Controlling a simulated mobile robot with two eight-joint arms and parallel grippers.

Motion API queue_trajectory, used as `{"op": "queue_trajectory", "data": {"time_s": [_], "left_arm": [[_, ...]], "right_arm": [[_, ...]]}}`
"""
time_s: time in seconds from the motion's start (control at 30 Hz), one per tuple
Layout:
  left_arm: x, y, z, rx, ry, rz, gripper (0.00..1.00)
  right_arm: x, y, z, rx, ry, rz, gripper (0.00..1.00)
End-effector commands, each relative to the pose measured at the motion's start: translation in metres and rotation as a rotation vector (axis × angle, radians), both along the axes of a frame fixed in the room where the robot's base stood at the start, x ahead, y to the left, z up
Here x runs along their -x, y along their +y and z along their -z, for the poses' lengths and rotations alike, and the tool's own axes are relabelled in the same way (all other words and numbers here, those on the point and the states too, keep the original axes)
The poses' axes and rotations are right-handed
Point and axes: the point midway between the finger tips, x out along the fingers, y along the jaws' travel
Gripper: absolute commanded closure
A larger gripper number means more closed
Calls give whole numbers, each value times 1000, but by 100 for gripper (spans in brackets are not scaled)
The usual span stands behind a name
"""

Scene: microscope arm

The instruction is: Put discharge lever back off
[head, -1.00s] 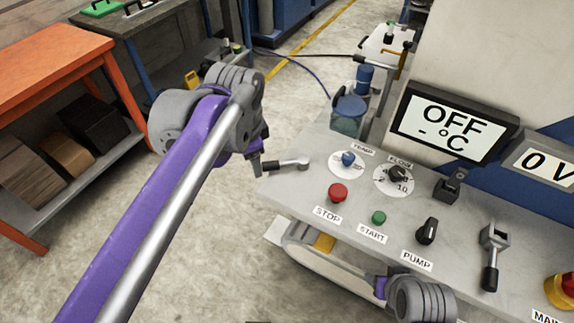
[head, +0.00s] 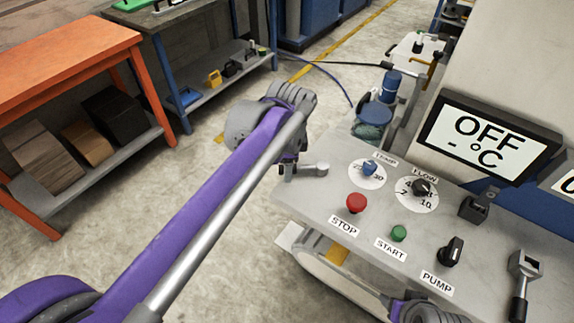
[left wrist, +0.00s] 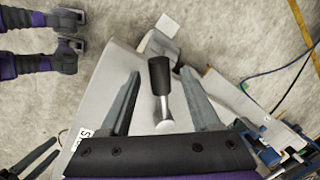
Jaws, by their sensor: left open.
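The discharge lever (head: 314,169) is a metal handle at the left end of the grey control panel (head: 335,207). In the left wrist view its black grip (left wrist: 159,74) and metal stem (left wrist: 165,108) lie between my open fingers, with gaps on both sides. My left gripper (left wrist: 160,95) is over the lever. In the head view my wrist hides the grip and most of the fingers. A dark two-pronged form at the lower left of the wrist view may be my right gripper, but its state is unclear.
A red STOP button (head: 356,203), green START button (head: 399,233), blue TEMP knob (head: 369,167), black FLOW knob (head: 421,187) and PUMP switch (head: 451,251) stand near the lever. The screen (head: 489,142) reads OFF. An orange bench (head: 70,65) stands left; floor between is clear.

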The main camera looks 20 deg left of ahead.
Motion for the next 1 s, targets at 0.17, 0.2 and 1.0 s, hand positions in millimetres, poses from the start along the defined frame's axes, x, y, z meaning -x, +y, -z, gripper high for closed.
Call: {"op": "queue_trajectory", "data": {"time_s": [0.17,0.2,1.0], "left_arm": [[-1,0,5,0,0,0,37],[-1,0,5,0,0,0,37],[-1,0,5,0,0,0,100]], "right_arm": [[0,0,1,0,0,0,43],[0,0,1,0,0,0,43],[0,0,1,0,0,0,43]]}}
